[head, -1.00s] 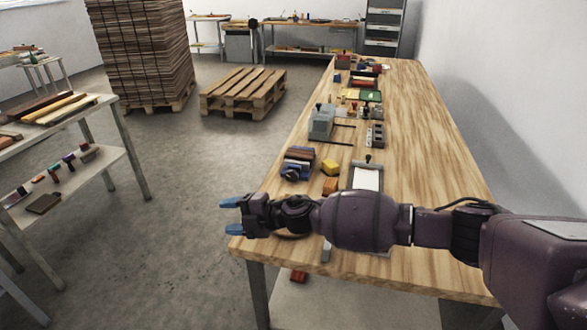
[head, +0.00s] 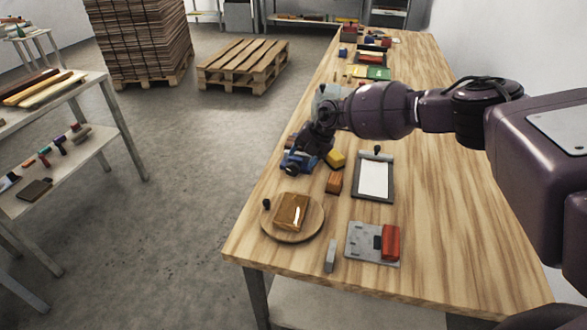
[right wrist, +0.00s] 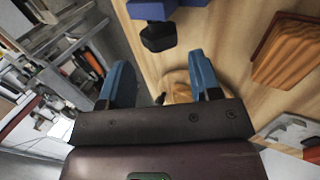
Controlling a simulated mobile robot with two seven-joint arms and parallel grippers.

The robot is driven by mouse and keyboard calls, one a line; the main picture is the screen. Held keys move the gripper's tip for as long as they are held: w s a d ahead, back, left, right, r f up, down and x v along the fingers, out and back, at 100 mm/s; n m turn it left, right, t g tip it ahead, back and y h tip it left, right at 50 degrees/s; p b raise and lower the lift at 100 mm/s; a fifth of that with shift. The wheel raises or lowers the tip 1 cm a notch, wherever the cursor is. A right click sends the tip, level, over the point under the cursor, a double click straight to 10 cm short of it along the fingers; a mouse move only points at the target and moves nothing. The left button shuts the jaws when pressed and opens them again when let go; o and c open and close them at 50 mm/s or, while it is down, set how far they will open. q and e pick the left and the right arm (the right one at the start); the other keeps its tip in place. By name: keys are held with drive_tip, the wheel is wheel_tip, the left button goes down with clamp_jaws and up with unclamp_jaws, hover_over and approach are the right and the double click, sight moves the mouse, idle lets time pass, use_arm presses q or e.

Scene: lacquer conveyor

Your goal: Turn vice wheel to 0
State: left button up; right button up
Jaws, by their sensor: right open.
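The blue vice (right wrist: 165,8) shows at the top of the right wrist view. A dark faceted knob, likely its wheel (right wrist: 158,37), sticks out from it toward me. My right gripper (right wrist: 160,72) is open and empty, its two blue fingers apart, with the knob beyond the tips and roughly between them, apart from both. In the head view my right gripper (head: 298,160) is at the vice and hides most of it. No number or mark on the wheel can be read. My left gripper is not in view.
The table's left edge is close to the vice.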

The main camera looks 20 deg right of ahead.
sight(295, 165)
drive_tip(key=b+x, duration=0.1)
drive_tip(key=x, duration=0.5)
drive_tip(key=shift+f+b, duration=0.15)
drive_tip(key=shift+b, duration=0.15)
drive_tip(key=shift+c, duration=0.3)
drive_tip(key=c, duration=0.6)
drive_tip(key=shift+a, duration=0.15)
